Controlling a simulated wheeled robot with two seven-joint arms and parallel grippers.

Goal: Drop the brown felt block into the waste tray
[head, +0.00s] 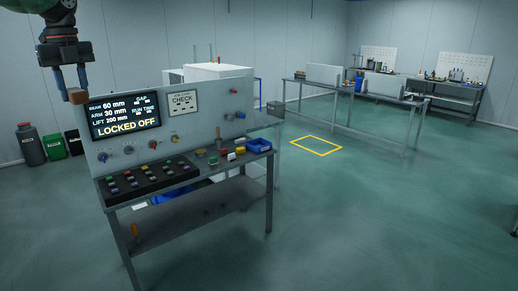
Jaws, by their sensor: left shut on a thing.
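The brown felt block (77,97) is at the upper left of the head view. My left gripper (72,88) points down and is shut on it, holding it in the air by the left edge of the panel's display. A blue open tray (259,146) sits at the right end of the fixture's bench top, well to the right of and below the block. I cannot read a label on it, so I cannot tell for sure that it is the waste tray. My right gripper is out of view.
The upright panel (210,115) has a display reading "LOCKED OFF", knobs and lamps. A black board (150,178) with coloured buttons lies on the bench front. Several small coloured blocks sit left of the blue tray. Bins (31,147) stand behind at left. Floor right is clear.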

